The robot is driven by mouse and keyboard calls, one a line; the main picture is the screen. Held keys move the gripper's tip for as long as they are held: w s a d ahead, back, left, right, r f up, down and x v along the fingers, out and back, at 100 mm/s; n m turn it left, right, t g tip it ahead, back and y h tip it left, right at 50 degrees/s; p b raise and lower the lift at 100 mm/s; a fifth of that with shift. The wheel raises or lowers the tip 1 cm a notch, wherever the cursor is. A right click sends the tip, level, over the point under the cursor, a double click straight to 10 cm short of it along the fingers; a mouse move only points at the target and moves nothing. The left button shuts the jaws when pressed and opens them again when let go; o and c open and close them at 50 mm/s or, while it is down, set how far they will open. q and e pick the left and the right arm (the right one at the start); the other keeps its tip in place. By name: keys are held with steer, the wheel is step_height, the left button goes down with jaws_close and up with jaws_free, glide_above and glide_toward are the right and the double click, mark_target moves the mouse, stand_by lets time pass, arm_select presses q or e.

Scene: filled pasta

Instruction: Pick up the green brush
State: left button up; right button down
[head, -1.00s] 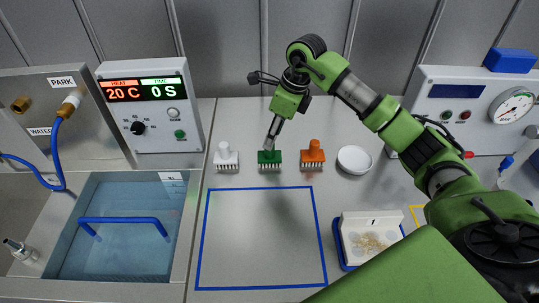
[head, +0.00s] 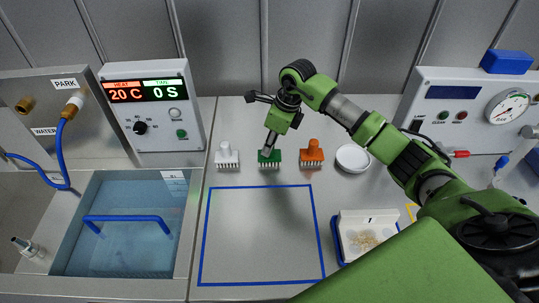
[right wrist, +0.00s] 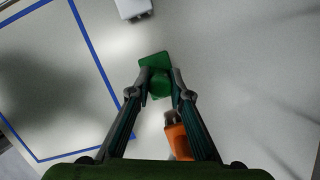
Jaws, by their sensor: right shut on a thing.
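The green brush (head: 269,159) stands bristles down on the steel worktop, between the white brush (head: 227,155) and the orange brush (head: 312,153). My right gripper (head: 268,148) reaches down to it from above. In the right wrist view the fingers of my right gripper (right wrist: 160,82) are closed around the knob of the green brush (right wrist: 155,65), one finger on each side. The brush still appears to rest at worktop level. My left gripper is in neither view.
A white dish (head: 353,158) lies right of the orange brush. A white box with pasta (head: 368,218) stands in front of it. A blue outlined square (head: 262,187) on the worktop is empty. A water basin with a blue handle (head: 127,218) is at left.

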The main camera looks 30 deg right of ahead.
steer(key=shift+r, duration=0.15)
steer(key=shift+r+b, duration=0.5)
steer(key=s+d+r+b, duration=0.5)
steer(key=s+d+r, duration=0.3)
steer(key=d+r, duration=0.3)
steer(key=shift+s+r, duration=0.4)
steer(key=c, duration=2.8)
jaws_free()
